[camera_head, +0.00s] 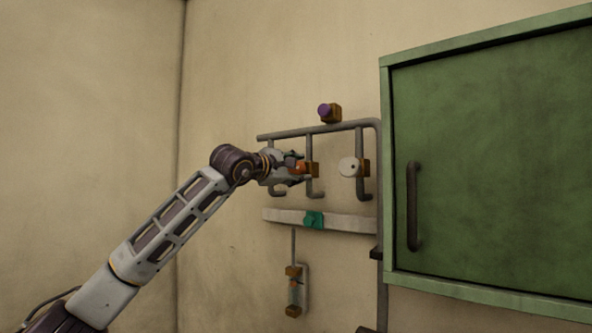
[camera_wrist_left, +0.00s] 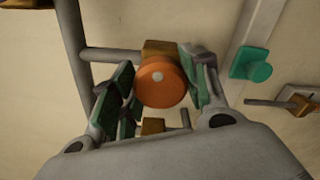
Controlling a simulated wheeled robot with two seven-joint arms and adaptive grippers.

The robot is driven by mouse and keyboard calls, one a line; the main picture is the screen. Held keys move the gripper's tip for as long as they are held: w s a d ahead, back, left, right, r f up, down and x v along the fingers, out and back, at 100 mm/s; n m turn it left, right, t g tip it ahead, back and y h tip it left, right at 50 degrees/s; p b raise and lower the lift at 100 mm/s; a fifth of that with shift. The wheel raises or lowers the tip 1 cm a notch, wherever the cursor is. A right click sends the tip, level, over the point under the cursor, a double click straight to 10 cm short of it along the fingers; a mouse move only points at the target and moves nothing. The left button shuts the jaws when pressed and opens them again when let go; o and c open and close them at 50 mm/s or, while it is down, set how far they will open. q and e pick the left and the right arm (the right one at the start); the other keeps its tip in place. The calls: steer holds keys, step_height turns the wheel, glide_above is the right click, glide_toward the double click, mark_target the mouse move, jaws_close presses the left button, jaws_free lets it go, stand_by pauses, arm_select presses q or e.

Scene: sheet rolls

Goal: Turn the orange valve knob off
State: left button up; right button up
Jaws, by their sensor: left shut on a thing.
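The orange valve knob (camera_wrist_left: 160,84) is round with a pale dot on its face, mounted on a brass body (camera_wrist_left: 159,49). In the head view the orange knob (camera_head: 300,168) is partly hidden by my left gripper (camera_head: 292,168). In the left wrist view my left gripper (camera_wrist_left: 160,88) has its green-padded fingers on either side of the knob, shut on it. My right gripper is in neither view.
A white round knob (camera_head: 348,167) sits to the right on the grey pipes (camera_head: 318,130). A purple knob (camera_head: 324,110) is above, a teal knob (camera_head: 313,220) below on a pale rail (camera_head: 350,223). A green cabinet (camera_head: 490,150) stands out at the right.

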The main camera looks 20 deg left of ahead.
arm_select(q)
steer(key=shift+m, duration=1.2)
steer(key=o, duration=1)
steer(key=shift+d, duration=0.1)
steer(key=shift+s, duration=0.1)
steer(key=shift+v, duration=6)
